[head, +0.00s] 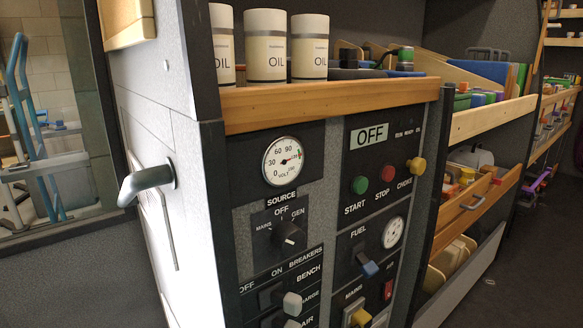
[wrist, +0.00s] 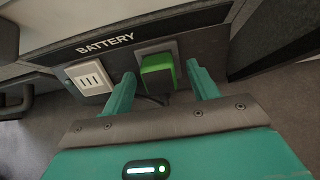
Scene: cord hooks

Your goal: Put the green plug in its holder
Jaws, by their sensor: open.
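In the wrist view, the green plug (wrist: 157,73) is at a grey square fitting (wrist: 158,48) on the dark panel marked BATTERY. I cannot tell from this angle how deep it sits in the fitting. A dark cord (wrist: 154,98) shows just below the plug. My gripper (wrist: 161,74) is open, with one teal finger on each side of the plug and a visible gap on both sides. The plug and my gripper do not show in the head view.
A white slotted socket (wrist: 90,77) is on the same panel, left of the plug. In the head view, a control panel (head: 300,225) stands under a wooden shelf (head: 330,103) holding oil cans (head: 266,48). A metal handle (head: 147,181) juts out at the left. An open drawer (head: 480,200) is at the right.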

